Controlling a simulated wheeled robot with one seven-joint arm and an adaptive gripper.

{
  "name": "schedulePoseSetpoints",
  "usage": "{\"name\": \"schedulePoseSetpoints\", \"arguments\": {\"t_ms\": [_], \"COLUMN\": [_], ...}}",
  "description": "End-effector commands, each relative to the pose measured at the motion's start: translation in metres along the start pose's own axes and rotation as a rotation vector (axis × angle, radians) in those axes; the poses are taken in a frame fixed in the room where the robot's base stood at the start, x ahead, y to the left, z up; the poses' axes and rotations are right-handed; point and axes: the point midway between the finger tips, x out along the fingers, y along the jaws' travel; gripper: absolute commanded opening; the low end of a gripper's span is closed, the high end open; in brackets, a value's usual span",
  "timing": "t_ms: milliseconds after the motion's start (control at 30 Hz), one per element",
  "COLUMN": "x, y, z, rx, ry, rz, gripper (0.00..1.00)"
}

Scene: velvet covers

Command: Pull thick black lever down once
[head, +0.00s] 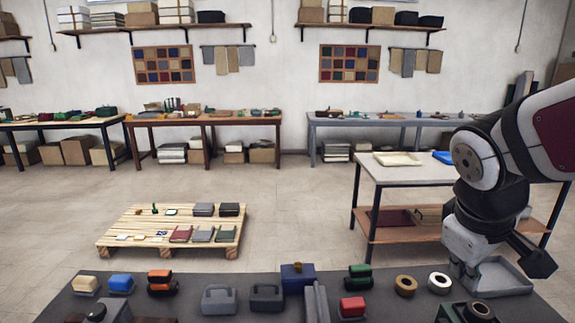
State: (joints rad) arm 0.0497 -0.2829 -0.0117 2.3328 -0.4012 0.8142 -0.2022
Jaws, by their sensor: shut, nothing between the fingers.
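No thick black lever can be made out clearly in the head view. A dark piece with a black rounded top (97,312) shows at the lower left of the near table, cut by the frame's bottom edge. A dark green-edged piece with a black part (478,312) is at the lower right, also cut off. I cannot tell whether either carries the lever. My gripper (537,264) is at the right, shut and empty, above the right end of the near table by a grey tray (500,278). Whether it touches the tray is unclear.
The near dark table (190,310) bears grey handled cases (219,299), a blue box (298,275), a red block (352,307) and tape rolls (405,285). Behind are a pallet (115,243) and a white-topped table (400,176). Open floor lies between them.

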Motion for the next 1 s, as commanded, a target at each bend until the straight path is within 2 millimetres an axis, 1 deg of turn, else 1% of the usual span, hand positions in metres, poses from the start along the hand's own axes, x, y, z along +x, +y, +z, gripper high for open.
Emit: {"name": "schedulePoseSetpoints", "arguments": {"t_ms": [33,200,300,433,600,867,1000], "x": [-0.013,-0.047,-0.061,-0.072,-0.077,-0.077,-0.076], "y": [-0.010,-0.048,-0.069,-0.088,-0.098,-0.099,-0.095], "z": [0.008,0.033,0.045,0.055,0.061,0.061,0.059], "rx": [0.054,0.239,0.325,0.401,0.440,0.441,0.420], "ry": [0.031,0.117,0.158,0.193,0.210,0.210,0.198], "rz": [-0.018,-0.113,-0.170,-0.227,-0.260,-0.262,-0.253], "gripper": [0.00,0.00,0.00,0.00,0.00,0.00,0.00]}}
